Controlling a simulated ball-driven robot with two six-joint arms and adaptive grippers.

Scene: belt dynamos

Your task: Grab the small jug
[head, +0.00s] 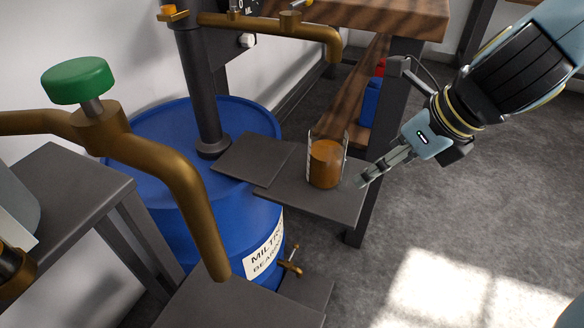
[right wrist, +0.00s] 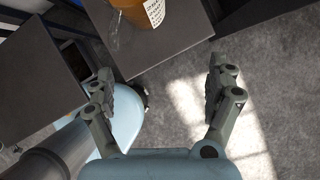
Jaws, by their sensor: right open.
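The small jug (head: 325,165) looks like a clear-sided vessel with amber-brown contents. It stands upright on a dark grey plate (head: 335,207) beside the blue drum. Its lower part also shows at the top edge of the right wrist view (right wrist: 133,6), with a pale marked label (right wrist: 154,11); the rest is cut off there. My right gripper (head: 362,181) is just right of the jug, close to the plate's right edge. In the right wrist view my right gripper (right wrist: 160,72) has its fingers wide apart with nothing between them. My left gripper is not seen.
A blue drum (head: 130,135) with a dark column stands behind the plate. Brass pipes (head: 190,195) cross the left foreground, and a brass spout (head: 332,40) hangs above the jug. A wooden bench (head: 385,15) with dark legs stands behind. The floor (head: 450,215) at right is clear.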

